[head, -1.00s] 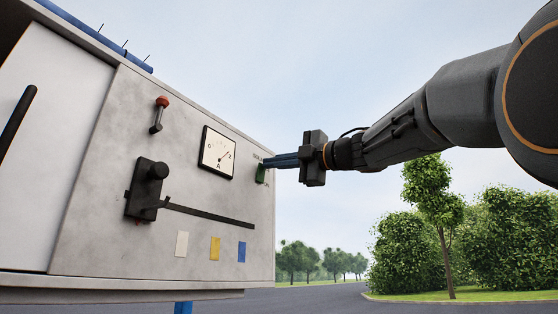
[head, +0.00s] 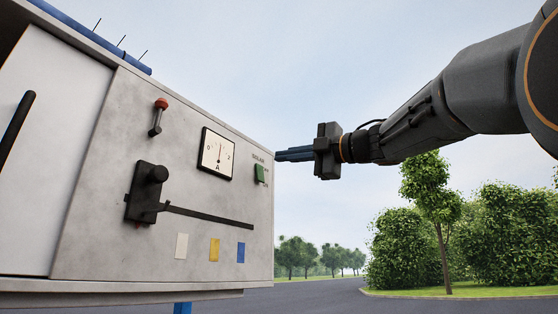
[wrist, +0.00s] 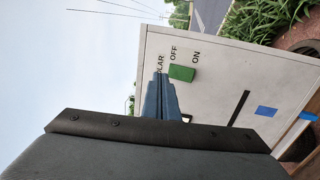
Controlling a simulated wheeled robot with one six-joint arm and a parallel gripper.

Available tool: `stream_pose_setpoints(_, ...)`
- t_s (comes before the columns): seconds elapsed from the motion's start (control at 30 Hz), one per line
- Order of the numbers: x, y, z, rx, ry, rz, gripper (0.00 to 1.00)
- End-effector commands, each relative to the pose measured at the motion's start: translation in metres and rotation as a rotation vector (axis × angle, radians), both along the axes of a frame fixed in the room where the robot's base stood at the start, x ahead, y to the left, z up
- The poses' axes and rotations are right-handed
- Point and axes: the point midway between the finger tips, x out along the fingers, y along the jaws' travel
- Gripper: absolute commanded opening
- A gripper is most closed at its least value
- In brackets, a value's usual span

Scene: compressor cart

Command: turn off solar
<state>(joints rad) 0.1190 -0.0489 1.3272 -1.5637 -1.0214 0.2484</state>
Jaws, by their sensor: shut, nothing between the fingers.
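The green SOLAR switch (head: 260,173) is on the right side of the grey panel (head: 100,215), with the word SOLAR above it. In the wrist view the switch (wrist: 182,73) lies by the words OFF and ON; I cannot tell for sure which way it is tilted. My gripper (head: 277,155) has blue fingers, shut and empty. In the head view its tips are up and right of the switch. In the wrist view the fingertips (wrist: 161,76) appear just beside the switch, and a gap in depth is hard to judge.
The ammeter (head: 217,154) is left of the switch, its needle near upright. A red-knobbed lever (head: 158,117), a black handle mechanism (head: 147,191) with a long bar, and coloured labels share the panel. Open air lies right of the cart.

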Motion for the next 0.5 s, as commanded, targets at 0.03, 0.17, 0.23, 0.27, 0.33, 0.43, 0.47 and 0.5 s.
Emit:
stream_pose_setpoints(0.03, -0.007, -0.011, 0.0, 0.0, -0.005, -0.005, 0.0)
stream_pose_setpoints(0.17, -0.023, -0.037, 0.004, -0.002, -0.004, -0.012, 0.0)
stream_pose_setpoints(0.23, -0.031, -0.05, 0.006, -0.001, -0.003, -0.015, 0.0)
stream_pose_setpoints(0.27, -0.034, -0.055, 0.007, -0.001, -0.004, -0.016, 0.0)
stream_pose_setpoints(0.33, -0.041, -0.063, 0.009, -0.001, -0.003, -0.016, 0.0)
stream_pose_setpoints(0.43, -0.048, -0.072, 0.011, 0.0, -0.002, -0.013, 0.0)
stream_pose_setpoints(0.47, -0.049, -0.073, 0.012, 0.0, -0.002, -0.013, 0.0)
stream_pose_setpoints(0.5, -0.051, -0.075, 0.013, 0.0, -0.002, -0.012, 0.0)
